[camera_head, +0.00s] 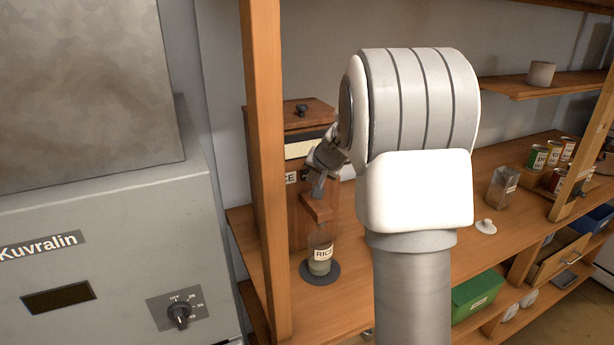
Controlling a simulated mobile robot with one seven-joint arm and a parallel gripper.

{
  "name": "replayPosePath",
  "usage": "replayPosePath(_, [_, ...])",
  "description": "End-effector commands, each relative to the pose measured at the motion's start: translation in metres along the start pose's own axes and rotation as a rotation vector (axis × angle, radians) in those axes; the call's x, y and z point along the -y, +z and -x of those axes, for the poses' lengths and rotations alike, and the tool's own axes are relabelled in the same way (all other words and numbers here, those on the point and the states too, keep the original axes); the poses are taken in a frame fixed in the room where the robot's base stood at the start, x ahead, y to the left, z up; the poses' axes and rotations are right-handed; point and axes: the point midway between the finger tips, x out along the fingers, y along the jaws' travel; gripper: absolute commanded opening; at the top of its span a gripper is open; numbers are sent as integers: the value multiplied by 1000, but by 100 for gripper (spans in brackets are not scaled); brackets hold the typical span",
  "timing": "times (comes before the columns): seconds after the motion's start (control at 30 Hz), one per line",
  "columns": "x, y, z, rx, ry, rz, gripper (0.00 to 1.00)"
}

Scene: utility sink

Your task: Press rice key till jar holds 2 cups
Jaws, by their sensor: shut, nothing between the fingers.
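The wooden rice dispenser (299,222) stands on the shelf behind a wooden post, with a dark knob on its lid and a partly hidden label ending in "CE". A wooden spout (316,207) juts from its front. A glass jar (320,262) labelled "RICE" stands upright on a dark round base (320,278) below the spout. Pale contents show low in the jar; the exact level is unclear. My gripper (318,188) is shut and empty, pointing down just above the spout at the dispenser's front. The key is not clearly visible, and contact cannot be told.
The wooden post (265,160) stands close to the left of the dispenser. A grey machine (110,230) marked "Kuvralin" fills the left. On the shelf at right are an empty-looking glass jar (502,188), a white lid (486,226) and several cans (554,152). A green bin (478,293) sits below.

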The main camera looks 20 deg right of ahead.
Motion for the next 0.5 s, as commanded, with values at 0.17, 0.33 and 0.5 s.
replayPosePath(0.17, [0, 0, -1, 0, 0, 0, 0])
replayPosePath(0.33, [1, -1, -2, 1, 0, 1, 0])
replayPosePath(0.5, [2, -2, -3, 1, 0, 1, 0])
